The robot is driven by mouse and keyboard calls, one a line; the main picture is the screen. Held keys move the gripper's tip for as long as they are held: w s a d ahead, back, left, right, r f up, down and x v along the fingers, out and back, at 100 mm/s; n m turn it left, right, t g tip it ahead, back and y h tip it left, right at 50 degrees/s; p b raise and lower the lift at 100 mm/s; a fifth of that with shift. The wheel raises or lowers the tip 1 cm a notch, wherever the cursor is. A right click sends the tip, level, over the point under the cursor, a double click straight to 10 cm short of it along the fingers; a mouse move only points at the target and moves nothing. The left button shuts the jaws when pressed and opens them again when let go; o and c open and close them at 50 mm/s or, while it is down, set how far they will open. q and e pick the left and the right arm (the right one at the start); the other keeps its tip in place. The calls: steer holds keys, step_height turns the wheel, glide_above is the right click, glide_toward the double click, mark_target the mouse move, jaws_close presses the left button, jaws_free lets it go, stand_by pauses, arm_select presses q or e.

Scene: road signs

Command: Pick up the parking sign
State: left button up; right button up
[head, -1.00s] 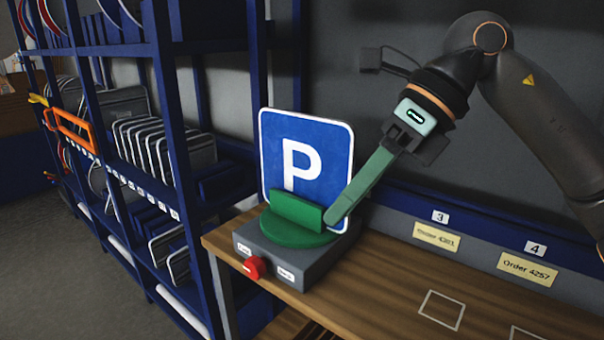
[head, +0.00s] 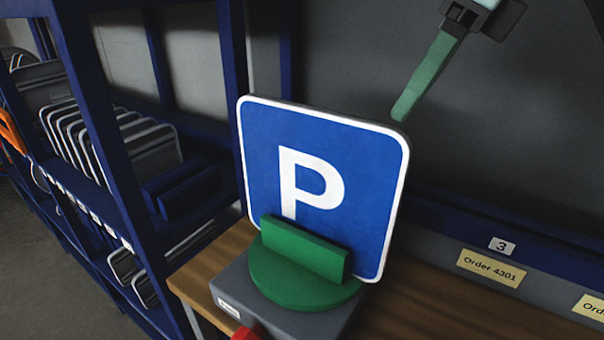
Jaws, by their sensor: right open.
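The parking sign (head: 345,190) is a blue square with rounded corners, a white border and a white P. It stands upright in the green holder (head: 300,270) on a grey base (head: 240,286) on the wooden table. My right gripper (head: 405,105) shows at the upper right with a long green finger pointing down and left. My left gripper is not in view.
A blue shelf rack (head: 95,130) with several stored signs (head: 110,140) stands on the left, close to the table. A red button (head: 246,333) is on the base's front. The table (head: 425,310) is bare right of the base. A label reading Order 4301 (head: 491,268) is on the back rail.

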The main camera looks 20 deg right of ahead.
mark_target(373, 158)
steer(key=b+x, duration=0.1)
steer(key=x, duration=0.5)
steer(key=shift+a+f, duration=0.1)
steer(key=shift+f, duration=0.15)
steer(key=shift+x, duration=2.9)
jaws_close()
steer(key=shift+r, duration=0.1)
